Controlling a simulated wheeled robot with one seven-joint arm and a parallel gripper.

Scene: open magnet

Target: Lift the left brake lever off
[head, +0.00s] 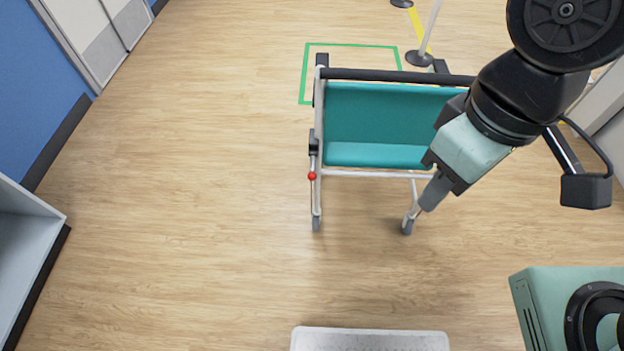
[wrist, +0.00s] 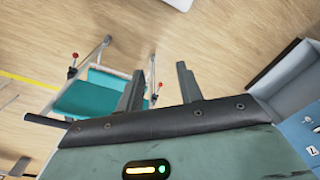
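A teal-seated wheeled chair (head: 375,110) with a pale frame stands in the middle of the floor. A brake lever with a red knob (head: 312,176) is on its left side in the head view. In the wrist view two red-knobbed levers show: one (wrist: 75,56) on the far side of the chair, one (wrist: 159,86) just beyond my fingers. In the head view the chair's right side is partly hidden by my arm. In the head view my gripper (head: 430,198) appears over the chair's front right, apart from the left-hand lever.
A green floor outline (head: 303,75) lies behind the chair. A post base (head: 419,58) stands on a yellow line beyond it. A grey open unit (head: 25,245) and a blue wall (head: 45,100) are at the left. The floor left of the chair is clear.

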